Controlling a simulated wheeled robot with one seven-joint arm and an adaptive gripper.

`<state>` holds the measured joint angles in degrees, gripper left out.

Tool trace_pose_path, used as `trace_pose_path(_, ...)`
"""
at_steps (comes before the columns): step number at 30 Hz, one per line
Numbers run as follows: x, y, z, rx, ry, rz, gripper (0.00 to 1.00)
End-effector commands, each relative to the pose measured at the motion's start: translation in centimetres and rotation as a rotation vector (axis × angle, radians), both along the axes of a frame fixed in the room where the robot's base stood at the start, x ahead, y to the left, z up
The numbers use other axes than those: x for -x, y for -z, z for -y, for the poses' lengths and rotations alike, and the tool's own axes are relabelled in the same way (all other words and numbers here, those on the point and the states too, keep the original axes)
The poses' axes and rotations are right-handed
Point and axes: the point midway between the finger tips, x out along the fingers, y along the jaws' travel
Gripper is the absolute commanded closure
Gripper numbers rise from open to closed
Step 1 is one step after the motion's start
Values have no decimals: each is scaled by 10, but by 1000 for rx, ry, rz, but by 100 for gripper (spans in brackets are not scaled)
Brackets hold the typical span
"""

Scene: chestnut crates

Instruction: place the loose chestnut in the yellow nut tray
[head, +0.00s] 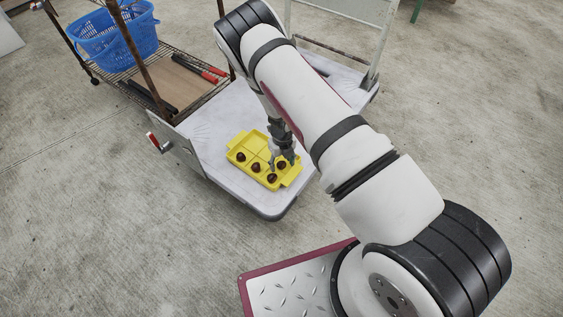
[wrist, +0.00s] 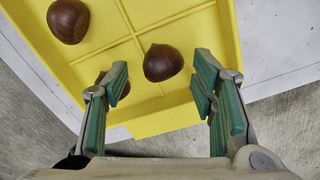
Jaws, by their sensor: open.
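The yellow nut tray (head: 246,142) lies on the flat white deck of a cart, divided into compartments. Several brown chestnuts show in it, including one at its left (head: 241,157) and one near its front edge (head: 272,178). My gripper (head: 281,160) is low over the right part of the tray. In the wrist view its jaws (wrist: 160,92) are apart, with a chestnut (wrist: 162,62) just beyond the gap, by a divider crossing. Another chestnut (wrist: 68,20) sits at upper left. A dark piece behind the left finger is mostly hidden. No chestnut shows outside the tray.
The white cart deck (head: 215,150) has free room left of the tray. A wire shelf with a blue basket (head: 115,35), a brown board (head: 168,88) and red-and-black handled tools (head: 200,70) stands behind. Concrete floor surrounds the cart.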

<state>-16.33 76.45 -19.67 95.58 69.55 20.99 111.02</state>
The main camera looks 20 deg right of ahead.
Motion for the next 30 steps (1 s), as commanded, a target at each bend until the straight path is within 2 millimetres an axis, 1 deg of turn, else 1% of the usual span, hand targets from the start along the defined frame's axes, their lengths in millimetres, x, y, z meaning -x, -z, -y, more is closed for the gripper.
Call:
trace_pose_path(9,0,-65,0,0,0,2,48)
trace_pose_path(15,1,-101,1,0,0,2,48)
trace_pose_path(18,2,-112,1,0,-1,1,48)
trace_pose_path(21,2,-119,1,0,-1,1,48)
trace_pose_path(28,2,-122,1,-1,-2,1,48)
trace_pose_path(30,0,-128,-1,-11,-18,4,48)
